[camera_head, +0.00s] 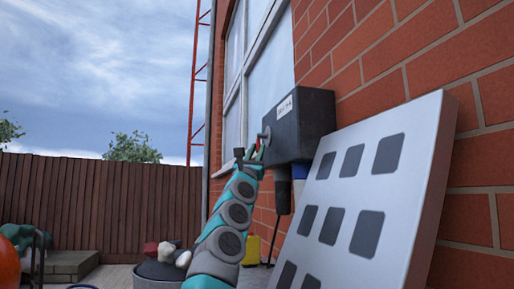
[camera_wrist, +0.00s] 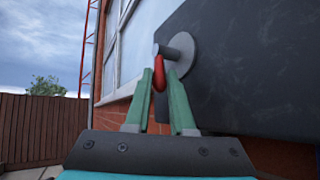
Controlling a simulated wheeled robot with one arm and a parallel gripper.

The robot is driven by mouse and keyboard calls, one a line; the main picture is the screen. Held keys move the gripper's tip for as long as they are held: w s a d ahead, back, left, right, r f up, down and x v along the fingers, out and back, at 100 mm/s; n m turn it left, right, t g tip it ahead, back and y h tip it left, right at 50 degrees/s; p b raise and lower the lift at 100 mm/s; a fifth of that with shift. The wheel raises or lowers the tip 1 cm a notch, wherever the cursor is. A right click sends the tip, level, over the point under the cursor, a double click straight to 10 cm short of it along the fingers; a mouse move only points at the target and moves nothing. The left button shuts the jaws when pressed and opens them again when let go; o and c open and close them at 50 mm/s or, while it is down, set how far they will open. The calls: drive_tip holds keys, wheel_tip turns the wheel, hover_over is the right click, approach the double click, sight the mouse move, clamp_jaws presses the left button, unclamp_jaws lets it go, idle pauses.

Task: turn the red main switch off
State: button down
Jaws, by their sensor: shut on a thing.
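The red main switch is a small red lever (camera_wrist: 158,72) below a grey knob and round disc (camera_wrist: 181,52) on the face of a dark box (camera_wrist: 230,75). In the head view the dark box (camera_head: 305,120) is fixed to the brick wall, with a white label on it. My gripper (camera_wrist: 161,80) has its two teal fingers on either side of the red lever and is shut on it. In the head view my gripper (camera_head: 253,154) is at the left face of the box, and the lever is mostly hidden there.
A large white panel with dark squares (camera_head: 435,180) leans close on the right of my arm. A window (camera_head: 240,85) is behind. A bin (camera_head: 160,272) and a yellow item (camera_head: 251,250) stand low. A wooden fence (camera_head: 90,205) closes the back.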

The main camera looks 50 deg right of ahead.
drive_tip(key=shift+f, duration=0.15)
idle(0.3)
drive_tip(key=c, duration=1.1)
unclamp_jaws()
drive_tip(key=shift+o, duration=0.2)
drive_tip(key=shift+a, duration=0.1)
drive_tip(key=b+v, duration=0.5)
drive_tip(key=v, duration=0.2)
drive_tip(key=shift+f, duration=0.3)
drive_tip(key=shift+a, duration=0.2)
